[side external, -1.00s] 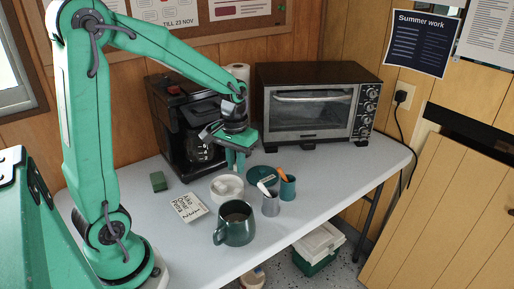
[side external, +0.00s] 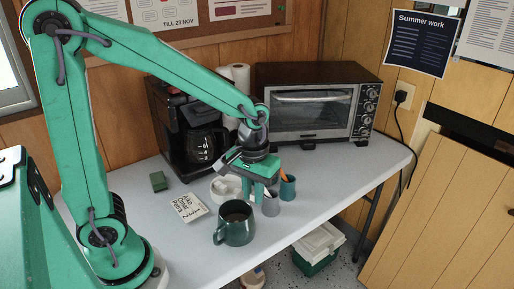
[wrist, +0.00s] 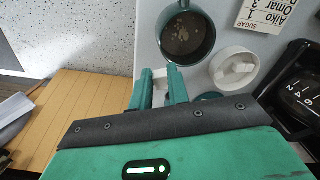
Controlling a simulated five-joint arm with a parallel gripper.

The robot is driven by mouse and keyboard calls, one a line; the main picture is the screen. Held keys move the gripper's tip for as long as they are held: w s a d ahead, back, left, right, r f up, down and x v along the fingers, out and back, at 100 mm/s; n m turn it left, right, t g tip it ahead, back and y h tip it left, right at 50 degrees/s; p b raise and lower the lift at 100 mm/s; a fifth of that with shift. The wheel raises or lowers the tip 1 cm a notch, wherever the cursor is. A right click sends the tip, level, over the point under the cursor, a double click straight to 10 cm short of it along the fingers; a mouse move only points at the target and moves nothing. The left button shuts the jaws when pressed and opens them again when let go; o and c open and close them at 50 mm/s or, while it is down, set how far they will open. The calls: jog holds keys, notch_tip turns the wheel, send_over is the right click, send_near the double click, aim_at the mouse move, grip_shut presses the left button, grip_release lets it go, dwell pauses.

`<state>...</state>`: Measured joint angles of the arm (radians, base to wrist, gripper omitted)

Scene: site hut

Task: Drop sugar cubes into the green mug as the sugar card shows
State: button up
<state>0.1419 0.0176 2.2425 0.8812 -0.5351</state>
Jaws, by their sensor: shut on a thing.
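The green mug (side external: 235,224) stands upright near the table's front edge with dark brown liquid in it; it also shows in the wrist view (wrist: 188,38). The white sugar bowl (side external: 222,189) stands behind it and shows in the wrist view (wrist: 233,67). The sugar card (side external: 189,207) lies left of the mug; in the wrist view (wrist: 258,14) I read Aiko 1 and Omar 3, the rest is cut off. My gripper (side external: 254,196) is right of the bowl and behind the mug, raised, fingers pointing down (wrist: 159,70).
A coffee maker (side external: 180,125) and a toaster oven (side external: 312,105) stand at the back. The table right of the cups is clear.

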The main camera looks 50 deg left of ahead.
dwell(0.6)
jog(key=s+a+r, duration=0.1)
jog(key=s+r, duration=0.2)
jog(key=r, duration=0.3)
jog(key=shift+s+a+r, duration=0.25)
jog(key=shift+s+a, duration=0.05)
jog(key=shift+s, duration=0.1)
jog(key=shift+f, duration=3)
jog(key=o, duration=0.7)
